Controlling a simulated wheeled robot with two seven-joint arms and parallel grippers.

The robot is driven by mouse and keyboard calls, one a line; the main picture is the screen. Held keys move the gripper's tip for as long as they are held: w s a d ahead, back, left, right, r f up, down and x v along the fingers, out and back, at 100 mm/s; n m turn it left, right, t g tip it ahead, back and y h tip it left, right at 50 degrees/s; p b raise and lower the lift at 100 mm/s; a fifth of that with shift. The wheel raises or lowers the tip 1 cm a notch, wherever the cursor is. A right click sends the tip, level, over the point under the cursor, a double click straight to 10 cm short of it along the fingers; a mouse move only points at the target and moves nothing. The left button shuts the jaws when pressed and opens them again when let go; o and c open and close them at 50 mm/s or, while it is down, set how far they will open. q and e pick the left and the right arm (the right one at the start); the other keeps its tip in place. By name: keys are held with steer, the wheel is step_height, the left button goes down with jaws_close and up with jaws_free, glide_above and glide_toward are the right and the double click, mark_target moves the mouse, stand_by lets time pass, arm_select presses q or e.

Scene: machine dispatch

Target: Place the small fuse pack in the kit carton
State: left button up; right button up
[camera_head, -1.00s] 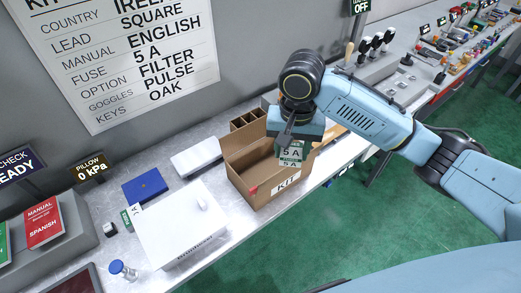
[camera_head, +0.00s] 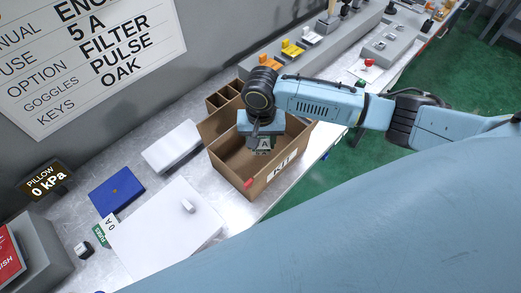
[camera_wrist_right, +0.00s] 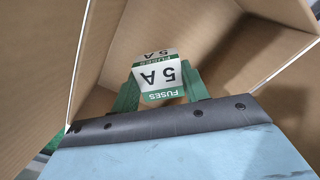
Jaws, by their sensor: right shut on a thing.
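The fuse pack (camera_wrist_right: 160,78) is a small white and green box marked "FUSES 5 A". My right gripper (camera_wrist_right: 160,92) is shut on it, with green fingers on both sides. In the head view the fuse pack (camera_head: 263,144) shows just below the right gripper (camera_head: 262,138), over the opening of the kit carton. The kit carton (camera_head: 238,178) is an open brown cardboard box labelled "KIT". In the right wrist view the carton's walls (camera_wrist_right: 50,60) surround the pack. I cannot tell whether the pack touches the carton floor. My left gripper is not in view.
A white box (camera_head: 165,235), a blue box (camera_head: 117,191) and a white case (camera_head: 172,147) lie left of the carton. A brown divided box (camera_head: 222,98) stands behind it. The wall sign (camera_head: 90,60) lists "5 A". The bench's front edge is close to the carton.

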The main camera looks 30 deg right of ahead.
mark_target(261, 157)
steer(key=shift+f, duration=2.25)
steer(key=shift+f, duration=0.15)
steer(key=o, duration=1.1)
steer(key=shift+c, duration=0.2)
steer(key=shift+w, duration=0.1)
step_height(261, 157, up, 12)
steer(key=shift+r+p, duration=0.15)
steer(key=shift+p, duration=0.15)
steer(key=shift+d, duration=0.1)
